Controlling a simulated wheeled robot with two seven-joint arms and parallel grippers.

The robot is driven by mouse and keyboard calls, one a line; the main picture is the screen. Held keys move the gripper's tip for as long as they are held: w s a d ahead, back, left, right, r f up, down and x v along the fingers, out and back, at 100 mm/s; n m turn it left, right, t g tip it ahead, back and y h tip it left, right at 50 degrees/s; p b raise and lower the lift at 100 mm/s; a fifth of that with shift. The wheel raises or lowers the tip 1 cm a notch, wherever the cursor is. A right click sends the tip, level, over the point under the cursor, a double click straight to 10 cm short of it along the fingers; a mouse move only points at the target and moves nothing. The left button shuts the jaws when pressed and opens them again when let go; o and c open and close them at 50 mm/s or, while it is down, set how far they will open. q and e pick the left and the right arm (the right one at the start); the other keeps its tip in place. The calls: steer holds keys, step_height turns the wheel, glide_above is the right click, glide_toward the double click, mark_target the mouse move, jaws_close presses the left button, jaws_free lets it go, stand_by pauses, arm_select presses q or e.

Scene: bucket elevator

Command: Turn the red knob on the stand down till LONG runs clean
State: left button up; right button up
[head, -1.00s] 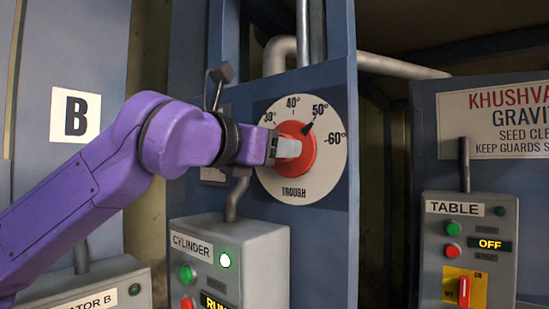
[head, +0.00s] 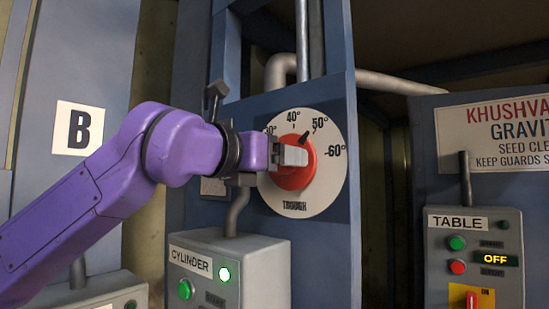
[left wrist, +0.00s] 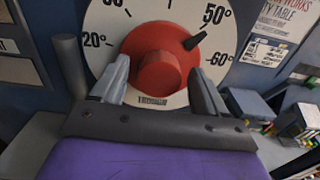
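The red knob (head: 300,173) sits on the white trough dial (head: 332,181), fixed to the blue stand. Its black pointer (head: 305,137) is near the 50° mark. The knob also shows in the left wrist view (left wrist: 157,74). My left gripper (head: 290,156) is at the knob in the head view. In the left wrist view the fingers of the left gripper (left wrist: 160,88) are spread, one on each side of the knob's round grip, with visible gaps. Contact is not seen. My right gripper is in no view. No LONG label is visible.
The grey CYLINDER box (head: 262,265) with a lit green lamp stands below the dial. The TABLE box (head: 480,222), showing OFF, is at the right. A grey pipe (head: 238,208) rises below my wrist. A panel marked B (head: 78,128) is at the left.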

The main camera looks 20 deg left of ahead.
arm_select(q)
steer(key=shift+w, duration=0.1)
steer(key=b+v, duration=0.4)
steer(key=v, duration=0.6)
steer(key=shift+s, duration=0.2)
